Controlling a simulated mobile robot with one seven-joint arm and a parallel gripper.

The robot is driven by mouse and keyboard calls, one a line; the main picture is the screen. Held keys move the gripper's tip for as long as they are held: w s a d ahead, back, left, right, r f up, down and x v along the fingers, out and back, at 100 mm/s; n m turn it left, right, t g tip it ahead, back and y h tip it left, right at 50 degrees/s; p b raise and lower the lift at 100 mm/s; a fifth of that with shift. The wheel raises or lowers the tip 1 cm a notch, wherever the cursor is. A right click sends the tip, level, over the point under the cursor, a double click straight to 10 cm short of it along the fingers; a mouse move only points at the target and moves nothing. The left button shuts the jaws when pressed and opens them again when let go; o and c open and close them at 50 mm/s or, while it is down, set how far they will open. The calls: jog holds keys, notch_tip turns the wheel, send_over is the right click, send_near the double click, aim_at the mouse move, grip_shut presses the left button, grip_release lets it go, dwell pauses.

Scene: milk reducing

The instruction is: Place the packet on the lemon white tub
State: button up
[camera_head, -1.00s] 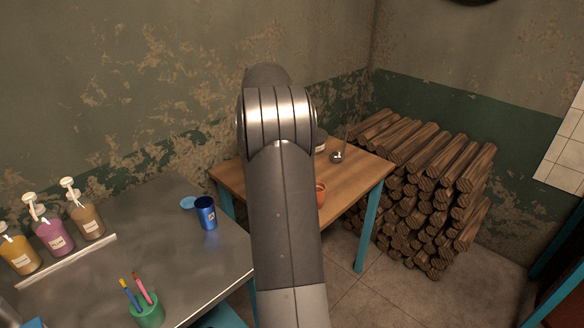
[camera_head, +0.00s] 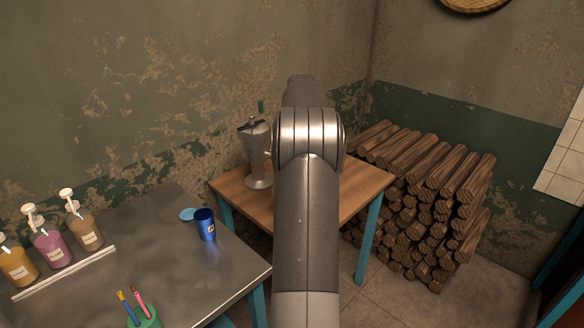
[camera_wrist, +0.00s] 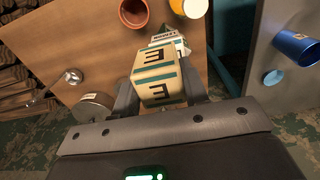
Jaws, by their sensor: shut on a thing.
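My gripper (camera_wrist: 160,94) is shut on a cream packet (camera_wrist: 158,70) with teal bands and dark letters, in the wrist view. The packet is held between the fingers over the wooden table; whether it touches anything below is unclear. In the head view my arm hides the gripper and packet.
A moka pot (camera_head: 257,152) stands on the wooden table (camera_head: 236,188). A terracotta pot (camera_wrist: 134,12) and a ladle (camera_wrist: 70,78) show in the wrist view. The metal table (camera_head: 150,245) holds a blue cup (camera_head: 206,224), pump bottles (camera_head: 50,243) and a pen holder. Logs (camera_head: 425,200) are stacked right.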

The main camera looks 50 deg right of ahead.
jog(key=w+f, duration=0.1)
jog(key=w+a, duration=0.1)
jog(key=shift+w+f, duration=0.4)
jog(key=shift+f, duration=2)
jog(key=o, duration=1)
jog(key=shift+f, duration=0.15)
